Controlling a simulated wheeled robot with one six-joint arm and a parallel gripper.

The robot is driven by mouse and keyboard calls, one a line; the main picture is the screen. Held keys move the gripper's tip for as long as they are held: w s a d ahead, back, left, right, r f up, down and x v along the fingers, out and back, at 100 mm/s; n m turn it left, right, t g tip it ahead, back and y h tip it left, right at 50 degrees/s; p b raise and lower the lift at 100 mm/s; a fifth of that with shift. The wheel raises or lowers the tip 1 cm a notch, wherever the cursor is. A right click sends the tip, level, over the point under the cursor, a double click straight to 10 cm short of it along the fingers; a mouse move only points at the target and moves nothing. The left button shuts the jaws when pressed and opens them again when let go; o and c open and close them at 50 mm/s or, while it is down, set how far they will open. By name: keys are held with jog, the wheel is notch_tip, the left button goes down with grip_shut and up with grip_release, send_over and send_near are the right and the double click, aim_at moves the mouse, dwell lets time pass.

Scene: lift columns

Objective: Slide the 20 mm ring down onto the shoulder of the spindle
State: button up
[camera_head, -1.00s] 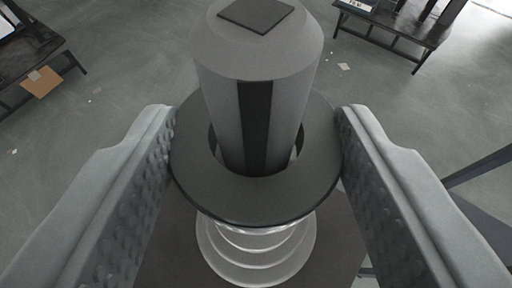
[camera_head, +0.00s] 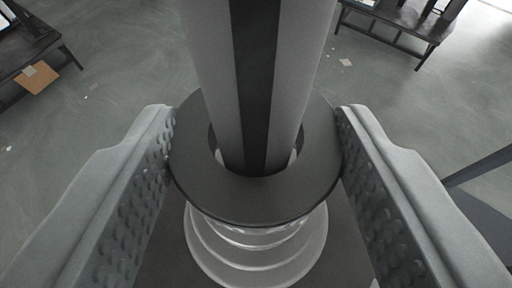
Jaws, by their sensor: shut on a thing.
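The dark grey ring (camera_head: 255,198) is held between the two fingers of my gripper (camera_head: 256,160), which is shut on its outer rim from left and right. The ring is around the grey spindle (camera_head: 211,80), which stands upright through its hole and carries a black stripe (camera_head: 254,80). A gap shows between the spindle and the ring's inner edge. Below the ring, the lighter stepped, rounded base part (camera_head: 257,262) of the spindle shows. The ring hides whether it touches that part. The spindle's top is out of view.
A dark flat surface (camera_head: 160,250) lies under the spindle's base. Dark benches stand on the floor at the upper left (camera_head: 30,55) and upper right (camera_head: 400,24). A cardboard-coloured piece (camera_head: 37,77) is by the left bench. Grey floor is open around the spindle.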

jog(key=shift+f, duration=1.35)
jog(key=shift+f, duration=0.1)
jog(key=o, duration=1.1)
jog(key=v, duration=1.7)
jog(key=shift+s, duration=0.15)
